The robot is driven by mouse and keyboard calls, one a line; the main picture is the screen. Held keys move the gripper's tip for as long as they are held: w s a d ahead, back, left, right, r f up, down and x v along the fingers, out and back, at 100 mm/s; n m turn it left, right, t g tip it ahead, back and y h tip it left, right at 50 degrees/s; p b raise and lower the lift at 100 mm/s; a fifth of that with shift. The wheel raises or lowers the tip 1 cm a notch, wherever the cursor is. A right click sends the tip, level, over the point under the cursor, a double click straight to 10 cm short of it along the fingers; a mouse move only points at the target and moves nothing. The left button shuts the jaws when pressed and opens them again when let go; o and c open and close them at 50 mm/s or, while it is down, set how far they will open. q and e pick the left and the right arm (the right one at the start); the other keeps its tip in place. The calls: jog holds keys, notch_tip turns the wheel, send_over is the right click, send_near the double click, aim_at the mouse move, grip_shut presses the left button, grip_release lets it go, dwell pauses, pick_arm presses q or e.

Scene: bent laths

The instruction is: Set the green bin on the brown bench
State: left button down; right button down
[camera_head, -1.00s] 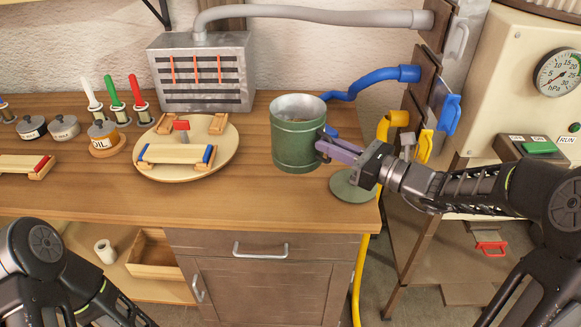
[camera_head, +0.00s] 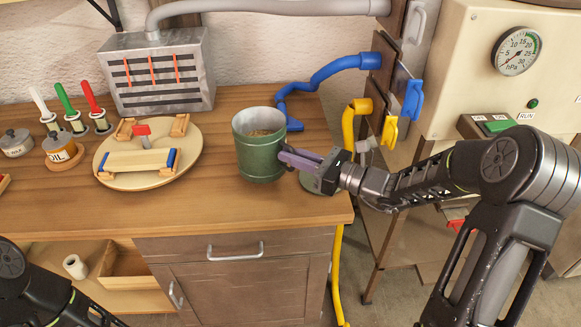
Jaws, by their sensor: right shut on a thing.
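The green bin (camera_head: 258,158) is an open-topped metal cylinder with brownish contents, upright at the right part of the brown bench (camera_head: 215,215). My right gripper (camera_head: 288,158) is shut on the right side of the bin, its purple fingers reaching in from the right. The bin's bottom is at or just above the bench top; I cannot tell whether it touches. Only part of my left arm shows at the lower left; its gripper is out of view.
A round wooden board (camera_head: 115,180) with small blocks lies left of the bin. A metal vented box (camera_head: 158,75) and a blue hose (camera_head: 325,77) are behind. Bare bench top lies in front.

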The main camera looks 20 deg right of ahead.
jog(key=shift+f, duration=1.85)
jog(key=c, duration=1.5)
grip_release()
jog(key=shift+s, duration=0.1)
jog(key=b+v, duration=0.1)
jog(key=v, duration=1.1)
